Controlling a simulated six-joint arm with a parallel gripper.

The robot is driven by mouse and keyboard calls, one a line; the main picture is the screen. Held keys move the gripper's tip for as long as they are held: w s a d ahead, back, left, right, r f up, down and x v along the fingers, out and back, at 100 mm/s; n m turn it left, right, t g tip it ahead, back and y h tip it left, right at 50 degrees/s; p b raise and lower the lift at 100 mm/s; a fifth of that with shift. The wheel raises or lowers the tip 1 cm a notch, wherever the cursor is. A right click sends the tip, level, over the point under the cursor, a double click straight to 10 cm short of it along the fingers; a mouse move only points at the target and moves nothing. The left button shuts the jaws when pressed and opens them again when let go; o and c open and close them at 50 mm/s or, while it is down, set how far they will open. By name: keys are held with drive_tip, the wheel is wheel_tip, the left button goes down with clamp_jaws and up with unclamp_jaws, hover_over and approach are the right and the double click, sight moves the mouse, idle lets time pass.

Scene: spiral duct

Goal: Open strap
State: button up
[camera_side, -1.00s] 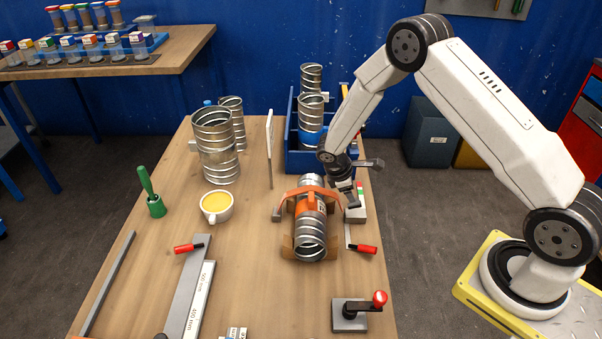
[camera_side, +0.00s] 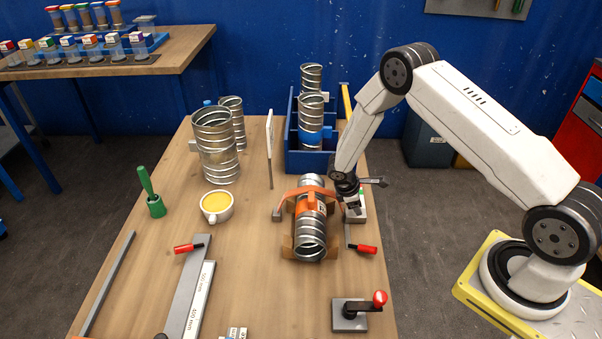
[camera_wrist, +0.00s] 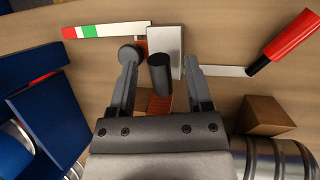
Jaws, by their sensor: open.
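An orange strap (camera_side: 312,190) lies over a spiral metal duct (camera_side: 311,237), which rests in a brown cradle. In the wrist view a short length of orange strap (camera_wrist: 158,104) runs beneath a dark upright cylindrical handle (camera_wrist: 160,74) beside a pale grey block (camera_wrist: 166,42). My gripper (camera_side: 353,208) is low at the right side of the duct, over the grey block. In the wrist view my gripper (camera_wrist: 161,66) is open, with its fingers on either side of the handle. I cannot tell whether they touch it.
A red-handled lever (camera_side: 364,248) lies just right of the duct, and a red-knobbed clamp (camera_side: 352,314) sits nearer the front. A blue crate (camera_side: 300,161) holding ducts stands behind. A thin white upright panel (camera_side: 269,140), a cup (camera_side: 217,206) and several ducts are to the left.

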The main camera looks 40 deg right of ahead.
drive_tip(key=shift+f, duration=0.15)
clamp_jaws()
idle(1.4)
